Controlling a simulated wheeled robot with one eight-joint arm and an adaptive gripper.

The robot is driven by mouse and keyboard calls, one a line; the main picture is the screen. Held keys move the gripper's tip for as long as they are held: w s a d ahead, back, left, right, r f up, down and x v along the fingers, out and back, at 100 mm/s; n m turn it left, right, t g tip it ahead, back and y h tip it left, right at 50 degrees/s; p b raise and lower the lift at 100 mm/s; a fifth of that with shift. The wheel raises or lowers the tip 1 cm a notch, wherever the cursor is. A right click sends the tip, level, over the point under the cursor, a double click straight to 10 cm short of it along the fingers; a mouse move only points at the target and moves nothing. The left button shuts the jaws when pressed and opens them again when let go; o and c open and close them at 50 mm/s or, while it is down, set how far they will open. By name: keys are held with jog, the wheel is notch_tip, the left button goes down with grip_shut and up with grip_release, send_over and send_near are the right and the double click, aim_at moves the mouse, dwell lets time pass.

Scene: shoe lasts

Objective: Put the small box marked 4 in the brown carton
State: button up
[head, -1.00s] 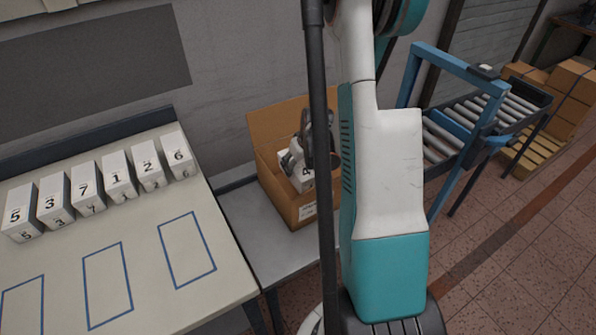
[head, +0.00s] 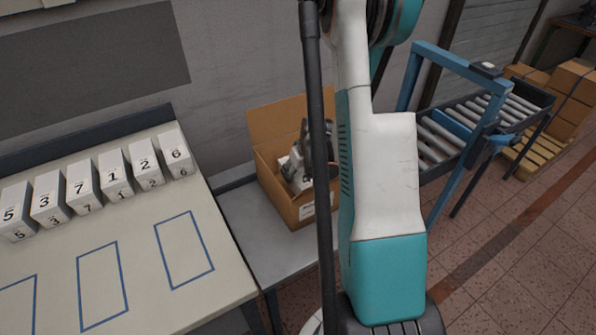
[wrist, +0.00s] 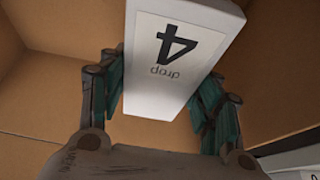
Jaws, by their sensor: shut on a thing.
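The small white box marked 4 (wrist: 180,65) is between the fingers of my gripper (wrist: 163,100) in the wrist view, its number upside down. My gripper is shut on it. In the head view my gripper (head: 304,160) is inside the open brown carton (head: 272,190), low between its walls. The box is mostly hidden there by the gripper and my arm. Brown carton walls surround the box in the wrist view. I cannot tell whether the box touches the carton floor.
A row of white numbered boxes (head: 115,178) stands on the table (head: 140,245) at left, behind blue outlined rectangles. The carton rests on a grey bench (head: 245,225). A pale surface (wrist: 295,162) shows at the wrist view's lower right. A roller conveyor (head: 470,130) is at right.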

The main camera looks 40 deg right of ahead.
jog(key=o, duration=1.3)
jog(key=shift+r+p, duration=0.45)
jog(key=shift+p, duration=0.1)
jog(key=p+v, duration=0.4)
jog(key=v, duration=0.8)
jog(key=shift+s+r, duration=0.1)
jog(key=shift+r, duration=0.05)
